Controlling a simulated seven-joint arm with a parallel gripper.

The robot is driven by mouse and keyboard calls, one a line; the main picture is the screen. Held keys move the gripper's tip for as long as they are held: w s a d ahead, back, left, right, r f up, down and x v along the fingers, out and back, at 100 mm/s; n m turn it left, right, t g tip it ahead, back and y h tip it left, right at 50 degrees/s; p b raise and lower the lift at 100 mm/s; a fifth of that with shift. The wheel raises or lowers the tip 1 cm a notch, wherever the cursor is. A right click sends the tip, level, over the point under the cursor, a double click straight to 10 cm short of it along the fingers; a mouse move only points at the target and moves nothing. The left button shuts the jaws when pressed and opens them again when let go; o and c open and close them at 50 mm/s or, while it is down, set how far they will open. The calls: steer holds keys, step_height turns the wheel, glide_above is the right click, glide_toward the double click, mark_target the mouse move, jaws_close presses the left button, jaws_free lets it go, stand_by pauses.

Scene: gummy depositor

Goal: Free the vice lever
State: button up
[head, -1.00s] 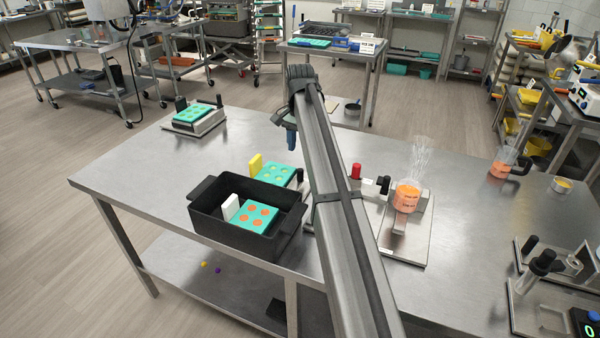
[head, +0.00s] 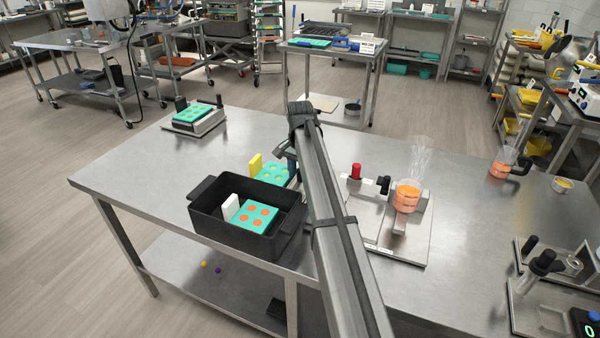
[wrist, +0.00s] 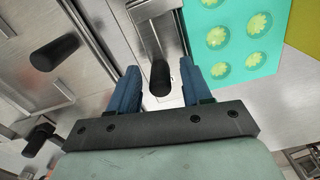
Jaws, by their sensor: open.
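In the wrist view a black lever knob (wrist: 160,76) stands between the two blue fingers of my gripper (wrist: 161,84), which is open. The knob sits beside a metal clamp part (wrist: 157,20) next to a teal mould (wrist: 237,38) with pale green cavities. I cannot tell whether a finger touches the knob. In the head view this teal mould (head: 268,170) lies behind the black bin, beside a yellow block (head: 255,163). My gripper (head: 291,168) is low at its right end, partly behind my arm, and the lever is hidden there.
A black bin (head: 210,226) holds a teal mould with orange fills and a white block. A depositor stand with a red knob (head: 355,171) and an orange-filled cup (head: 407,196) is to the right. Another mould vice (head: 194,121) stands far left. The bench between is clear.

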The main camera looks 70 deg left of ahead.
steer(key=shift+c, duration=0.2)
jaws_close()
stand_by(0.3)
steer(key=shift+w, duration=0.1)
steer(key=m, duration=0.1)
steer(key=d+m, duration=0.1)
steer(key=shift+w+d+m, duration=0.1)
steer(key=shift+w+m, duration=0.2)
steer(key=shift+w, duration=0.05)
steer(key=d+m, duration=0.1)
steer(key=m, duration=0.2)
steer(key=shift+w+d+m, duration=0.3)
steer(key=shift+w+d, duration=0.05)
steer(key=d+m, duration=0.1)
steer(key=m, duration=0.2)
steer(key=shift+w+d, duration=0.1)
steer(key=shift+d, duration=0.25)
steer(key=shift+d+m, duration=0.3)
steer(key=shift+m, duration=0.4)
steer(key=shift+d+m, duration=0.3)
steer(key=shift+m, duration=0.4)
